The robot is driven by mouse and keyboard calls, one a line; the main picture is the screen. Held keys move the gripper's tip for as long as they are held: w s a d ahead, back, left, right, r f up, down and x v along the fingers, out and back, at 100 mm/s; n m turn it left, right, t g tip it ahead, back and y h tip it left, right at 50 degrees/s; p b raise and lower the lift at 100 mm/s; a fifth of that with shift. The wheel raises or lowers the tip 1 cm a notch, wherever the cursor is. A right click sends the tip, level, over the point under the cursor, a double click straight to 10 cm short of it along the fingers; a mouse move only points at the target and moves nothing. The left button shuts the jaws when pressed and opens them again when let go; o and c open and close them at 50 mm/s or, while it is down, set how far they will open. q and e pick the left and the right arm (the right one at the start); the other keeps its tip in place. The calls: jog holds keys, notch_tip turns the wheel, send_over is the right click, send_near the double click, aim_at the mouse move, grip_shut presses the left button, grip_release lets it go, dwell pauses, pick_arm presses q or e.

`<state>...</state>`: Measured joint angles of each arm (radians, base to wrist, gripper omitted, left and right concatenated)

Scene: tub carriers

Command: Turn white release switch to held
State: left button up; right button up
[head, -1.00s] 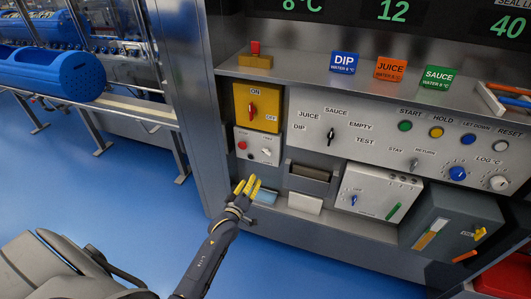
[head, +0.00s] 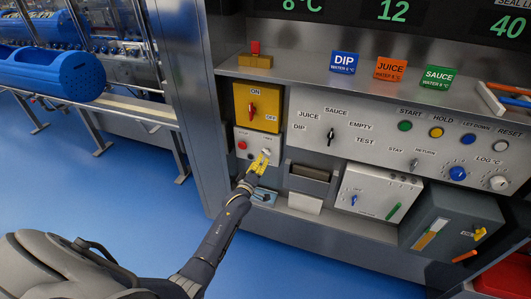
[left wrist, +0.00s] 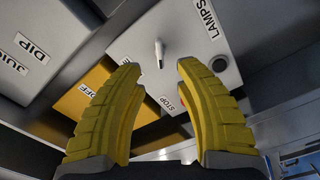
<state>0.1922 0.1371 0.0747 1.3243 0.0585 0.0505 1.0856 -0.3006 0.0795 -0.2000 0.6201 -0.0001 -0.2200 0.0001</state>
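A small white switch lever (head: 266,153) stands on a pale control box (head: 256,139) under the yellow ON/OFF panel. In the left wrist view the white lever (left wrist: 159,53) stands out from the box face, beyond and between my fingertips. A red button (head: 242,145) and a dark button are also on this box. My left gripper (head: 263,160) is just in front of the box's lower right part; it also shows in the left wrist view (left wrist: 157,75), its yellow fingers apart and nothing between them. The fingers partly cover the box in the head view. My right gripper is out of view.
The yellow panel (head: 257,108) with a red handle is just above. A broad panel (head: 350,130) with several knobs and buttons lies to the right. Open blue floor lies left.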

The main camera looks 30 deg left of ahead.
aim_at(266, 151)
pick_arm(q)
jog(key=shift+w+a, duration=0.2)
jog(key=shift+w, duration=1.65)
jog(key=shift+w+a, duration=0.15)
jog(key=shift+w, duration=1.65)
grip_shut()
